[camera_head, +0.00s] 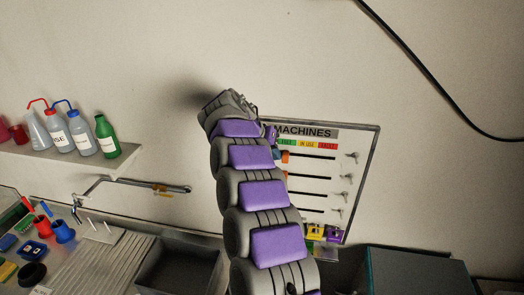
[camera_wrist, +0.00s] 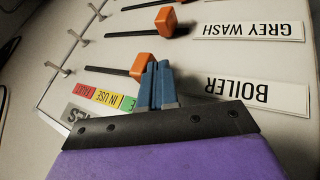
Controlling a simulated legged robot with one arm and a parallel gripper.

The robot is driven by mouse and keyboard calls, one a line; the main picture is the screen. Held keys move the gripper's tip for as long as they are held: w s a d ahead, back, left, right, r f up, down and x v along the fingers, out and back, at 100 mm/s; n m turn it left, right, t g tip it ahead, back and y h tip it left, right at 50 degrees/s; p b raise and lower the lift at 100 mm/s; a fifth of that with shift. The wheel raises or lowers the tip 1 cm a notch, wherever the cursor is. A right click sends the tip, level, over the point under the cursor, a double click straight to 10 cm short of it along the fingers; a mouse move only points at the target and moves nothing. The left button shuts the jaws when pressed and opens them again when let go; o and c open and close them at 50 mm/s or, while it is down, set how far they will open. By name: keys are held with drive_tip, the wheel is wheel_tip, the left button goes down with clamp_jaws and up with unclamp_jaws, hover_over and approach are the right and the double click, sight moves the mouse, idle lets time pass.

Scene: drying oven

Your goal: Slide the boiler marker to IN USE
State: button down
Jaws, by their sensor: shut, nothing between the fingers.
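The boiler marker (camera_wrist: 142,65) is an orange block at one end of its dark slot (camera_wrist: 108,71), near the green label. It also shows in the head view (camera_head: 285,156), at the left end of the top slot. The IN USE label (camera_wrist: 105,96) is yellow-orange, between the green and red labels. The BOILER nameplate (camera_wrist: 245,92) is white and upside down in the wrist view. My gripper (camera_wrist: 158,66) is shut, its blue fingertips right beside the marker on the nameplate side. I cannot tell whether they touch it. My arm hides the board's left part in the head view.
The GREY WASH row has its own orange marker (camera_wrist: 165,21) close by. A shelf (camera_head: 80,158) with bottles and a bench with trays (camera_head: 180,266) are on the left.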

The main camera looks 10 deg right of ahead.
drive_tip(key=d+b, duration=0.1)
drive_tip(key=s+d+b, duration=0.1)
drive_tip(key=d, duration=0.1)
drive_tip(key=d+b, duration=0.2)
drive_tip(key=shift+s+d+f, duration=0.1)
drive_tip(key=shift+s+f, duration=0.2)
drive_tip(key=shift+s, duration=0.05)
drive_tip(key=shift+s+d+r+b, duration=0.1)
drive_tip(key=shift+s+d+b, duration=0.1)
drive_tip(key=shift+d+b, duration=0.2)
drive_tip(key=shift+a+r, duration=0.1)
drive_tip(key=shift+a, duration=0.25)
drive_tip(key=shift+d, duration=0.2)
